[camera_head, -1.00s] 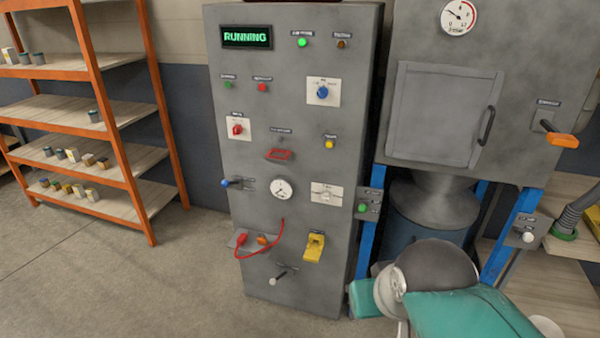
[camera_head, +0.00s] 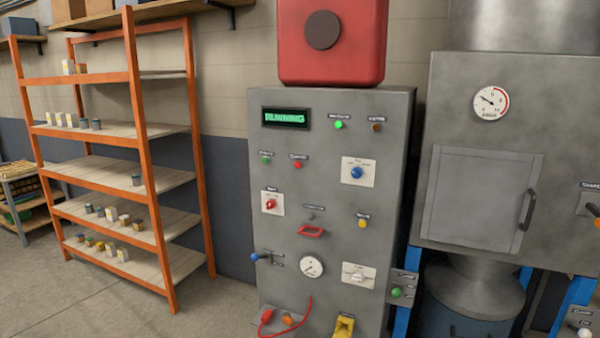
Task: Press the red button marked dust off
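A grey control cabinet (camera_head: 340,200) stands upright in the middle. A small red button (camera_head: 298,164) sits on its upper left face, beside a small green button (camera_head: 265,160). The labels above both are too small to read, so I cannot tell which control is marked dust off. The display (camera_head: 286,118) reads RUNNING. My gripper is not in view.
A grey machine (camera_head: 480,160) with a closed door and a gauge (camera_head: 493,103) stands to the right. A small box with a green button (camera_head: 396,292) juts out between them. An orange shelf rack (camera_head: 140,140) is at left. The floor (camera_head: 215,315) before the rack is clear.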

